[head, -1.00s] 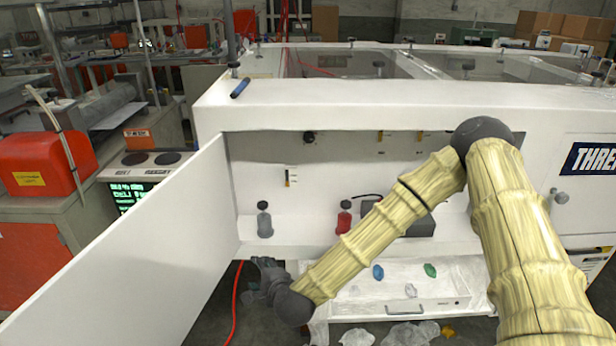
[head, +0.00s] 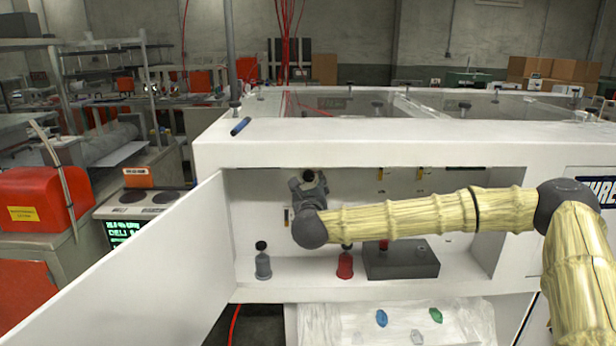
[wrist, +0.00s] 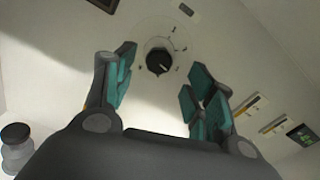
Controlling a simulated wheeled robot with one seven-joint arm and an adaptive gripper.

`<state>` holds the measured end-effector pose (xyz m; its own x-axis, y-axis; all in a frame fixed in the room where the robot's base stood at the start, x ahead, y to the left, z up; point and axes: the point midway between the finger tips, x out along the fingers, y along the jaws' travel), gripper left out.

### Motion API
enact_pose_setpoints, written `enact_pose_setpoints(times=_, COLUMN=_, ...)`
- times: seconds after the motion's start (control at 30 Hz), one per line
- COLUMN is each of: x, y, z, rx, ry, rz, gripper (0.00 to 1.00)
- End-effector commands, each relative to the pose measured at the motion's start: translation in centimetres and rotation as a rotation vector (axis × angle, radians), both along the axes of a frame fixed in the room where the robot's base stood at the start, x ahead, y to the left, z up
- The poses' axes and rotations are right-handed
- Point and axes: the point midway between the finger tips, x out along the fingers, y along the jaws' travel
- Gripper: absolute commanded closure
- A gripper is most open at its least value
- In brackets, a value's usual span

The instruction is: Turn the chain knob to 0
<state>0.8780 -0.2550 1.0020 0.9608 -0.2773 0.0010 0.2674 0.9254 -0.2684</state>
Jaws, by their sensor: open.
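The chain knob (wrist: 159,61) is a round black dial on the white back panel of the open cabinet. Marks ring it in the wrist view, too small to read, and its pale pointer line aims to the lower right of that picture. In the head view the knob (head: 308,176) shows just above my gripper (head: 308,184). In the wrist view my gripper (wrist: 158,85) is open, with teal-padded fingers on either side of the knob. They appear apart from it, and nothing is between them.
The white cabinet door (head: 130,270) stands open at the left. On the cabinet floor are a grey bottle (head: 263,266), a red bottle (head: 345,266) and a dark grey box (head: 400,262). Yellow-marked switches (head: 381,174) sit on the panel to the right.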

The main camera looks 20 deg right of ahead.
Motion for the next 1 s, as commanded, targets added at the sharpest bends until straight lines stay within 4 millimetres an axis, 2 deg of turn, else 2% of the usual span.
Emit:
enact_pose_setpoints(times=0.2, x=3.4, y=-1.0, z=-0.1, rx=-0.001, ry=0.002, rz=-0.002, gripper=0.46)
enact_pose_setpoints(times=0.4, x=5.7, y=-1.6, z=0.0, rx=-0.002, ry=0.002, rz=0.001, gripper=0.46)
enact_pose_setpoints(times=0.6, x=6.6, y=-1.9, z=-0.1, rx=-0.002, ry=0.002, rz=0.001, gripper=0.46)
enact_pose_setpoints(times=0.87, x=6.7, y=-1.9, z=-0.1, rx=-0.002, ry=0.002, rz=0.002, gripper=0.46)
enact_pose_setpoints(times=1.0, x=6.7, y=-1.9, z=-0.1, rx=-0.002, ry=0.002, rz=0.001, gripper=0.67)
